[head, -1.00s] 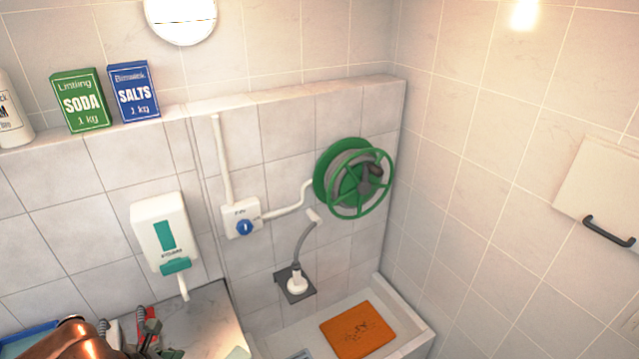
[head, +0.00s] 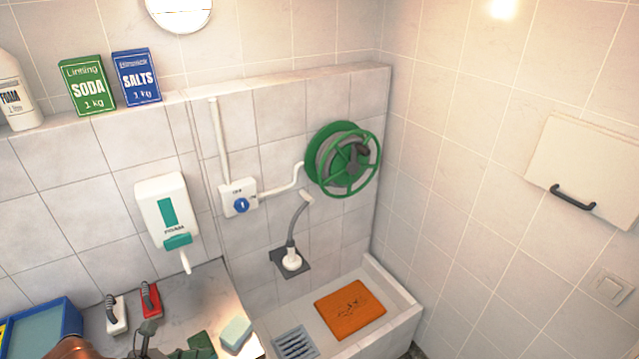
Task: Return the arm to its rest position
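A copper-coloured part of my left arm (head: 68,348) shows at the bottom left edge of the head view. Next to it, dark grey and green parts that look like my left gripper (head: 150,340) are over the grey counter, cut off by the lower edge. Its fingertips are not clear, so I cannot tell whether it is open or shut, or whether it holds anything. My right gripper is not in view.
On the counter (head: 205,295) are a blue tray (head: 68,312), a white-handled brush (head: 116,318), a red one (head: 151,300) and a pale green sponge (head: 236,333). An orange mat (head: 350,308) lies in the white basin (head: 400,305). A foam dispenser (head: 163,212) and hose reel (head: 343,160) are wall-mounted.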

